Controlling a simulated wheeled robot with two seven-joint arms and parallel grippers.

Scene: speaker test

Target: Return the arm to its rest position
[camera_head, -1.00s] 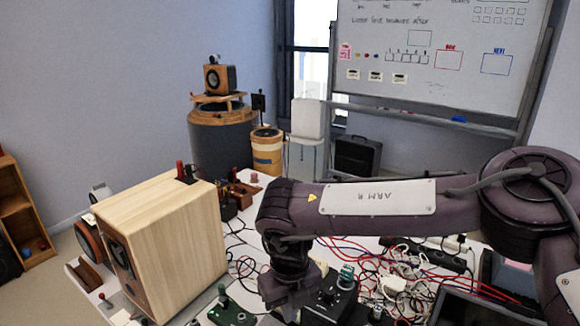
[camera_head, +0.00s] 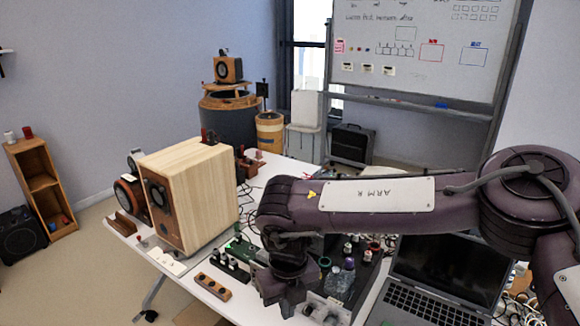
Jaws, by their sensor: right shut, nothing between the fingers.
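My right arm, labelled "ARM R", comes in from the right edge and reaches across the table (camera_head: 205,279). My right gripper (camera_head: 286,306) hangs down at its end, near the bottom of the picture. It is shut and empty. It is above or beside the green circuit board (camera_head: 243,250) and a dark control box with knobs (camera_head: 352,262); I cannot tell its exact height. My left gripper is out of view.
A wooden speaker (camera_head: 190,195) stands on the table left of the arm. A small wooden block with knobs (camera_head: 213,287) lies at the table's front edge. An open laptop (camera_head: 440,275) sits right, below the forearm. A whiteboard (camera_head: 425,50) stands behind.

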